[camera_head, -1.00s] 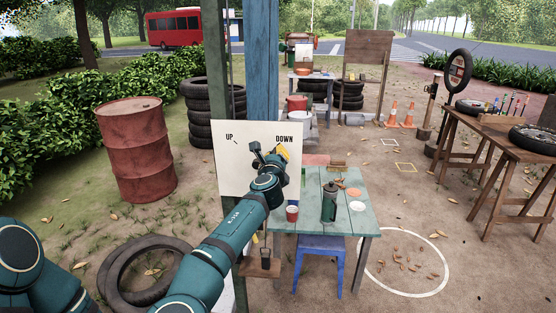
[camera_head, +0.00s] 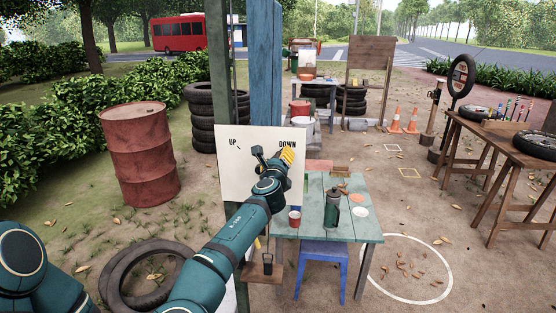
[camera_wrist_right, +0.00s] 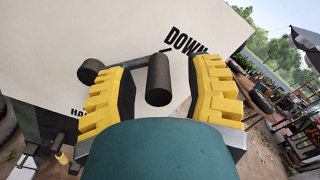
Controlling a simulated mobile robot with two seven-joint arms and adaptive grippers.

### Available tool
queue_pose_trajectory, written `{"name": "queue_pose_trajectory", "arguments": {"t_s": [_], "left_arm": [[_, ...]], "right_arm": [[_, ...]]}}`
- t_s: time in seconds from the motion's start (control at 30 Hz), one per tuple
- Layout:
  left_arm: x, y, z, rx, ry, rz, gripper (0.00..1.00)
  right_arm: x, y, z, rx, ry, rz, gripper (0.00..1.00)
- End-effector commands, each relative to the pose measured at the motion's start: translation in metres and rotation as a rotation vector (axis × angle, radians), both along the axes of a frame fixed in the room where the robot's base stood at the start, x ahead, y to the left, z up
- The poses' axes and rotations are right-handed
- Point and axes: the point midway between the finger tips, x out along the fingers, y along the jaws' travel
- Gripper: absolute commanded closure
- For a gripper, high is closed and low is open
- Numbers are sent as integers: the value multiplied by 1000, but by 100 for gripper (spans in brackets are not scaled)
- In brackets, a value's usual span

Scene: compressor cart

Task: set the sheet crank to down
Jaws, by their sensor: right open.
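The sheet crank (camera_wrist_right: 158,80) shows in the right wrist view as a dark cylindrical handle on a thin arm, with a round dark end to its left. It stands in front of a white sheet (camera_head: 232,180) marked UP at left and DOWN at right. My right gripper (camera_wrist_right: 163,85) is open, with yellow ridged fingers on either side of the handle. Gaps show between handle and fingers. In the head view my right gripper (camera_head: 287,157) is just below the word DOWN, and it hides the handle there. My left gripper is out of view.
A green table (camera_head: 358,232) with a red cup (camera_head: 294,218) and a dark green bottle (camera_head: 332,208) stands right of my right arm. A blue stool (camera_head: 323,254) is below it. Posts (camera_head: 263,70) rise behind the sheet. A rusty barrel (camera_head: 140,155) stands at left.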

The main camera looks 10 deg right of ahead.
Motion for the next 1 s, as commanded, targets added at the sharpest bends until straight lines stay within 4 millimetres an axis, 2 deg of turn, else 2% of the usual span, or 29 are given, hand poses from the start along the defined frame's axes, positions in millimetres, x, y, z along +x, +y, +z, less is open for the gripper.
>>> {"name": "queue_pose_trajectory", "arguments": {"t_s": [0.17,0.4,0.6,1.0], "left_arm": [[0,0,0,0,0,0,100],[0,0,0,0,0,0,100],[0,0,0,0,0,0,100],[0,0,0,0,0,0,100]], "right_arm": [[-10,5,-1,-1,2,2,48],[-44,15,0,-2,0,1,48],[-65,22,0,1,-1,1,48],[-71,23,0,1,-1,-1,48]]}}
